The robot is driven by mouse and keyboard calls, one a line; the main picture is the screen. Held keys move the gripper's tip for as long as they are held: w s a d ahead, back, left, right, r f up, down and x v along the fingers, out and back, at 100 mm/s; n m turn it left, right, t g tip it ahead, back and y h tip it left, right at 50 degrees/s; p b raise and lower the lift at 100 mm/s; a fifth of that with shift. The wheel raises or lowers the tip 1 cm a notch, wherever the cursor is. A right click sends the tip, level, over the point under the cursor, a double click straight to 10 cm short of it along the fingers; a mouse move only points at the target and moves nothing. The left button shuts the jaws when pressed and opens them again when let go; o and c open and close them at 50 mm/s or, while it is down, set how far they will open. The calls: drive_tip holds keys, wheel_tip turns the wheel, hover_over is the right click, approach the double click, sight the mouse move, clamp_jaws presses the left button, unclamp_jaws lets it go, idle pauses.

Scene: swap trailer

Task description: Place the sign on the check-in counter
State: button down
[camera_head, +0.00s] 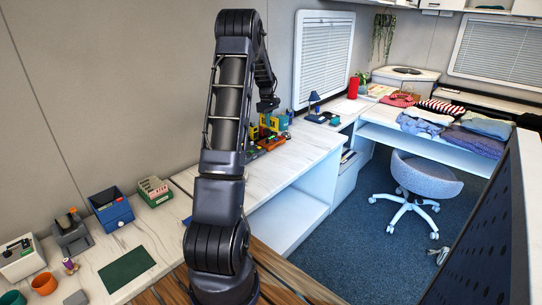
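I cannot make out a sign for certain in this view. A white marble-patterned counter (290,172) runs along the left wall; I cannot tell whether it is the check-in counter. My gripper (266,118) points down at the far side of my dark arm, over or near a cluster of yellow, red and green items (270,142) on this counter. Its fingers are too small and dark to tell whether they are open or hold anything. My arm hides part of the counter and of the cluster.
A blue box (112,212), a green-and-white basket (154,190), a dark green mat (127,268) and an orange cup (44,284) stand at the near left. Folded clothes (470,140) lie on the right-hand desk. A dark perforated panel (490,235) borders the right.

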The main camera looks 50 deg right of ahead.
drive_tip(key=f, duration=0.6)
drive_tip(key=s+d+f, duration=0.1)
drive_tip(key=f, duration=1.3)
drive_tip(key=shift+s+d+f, duration=0.1)
drive_tip(key=shift+s+d, duration=0.15)
drive_tip(key=shift+f, duration=0.1)
drive_tip(key=c, duration=1.6)
unclamp_jaws()
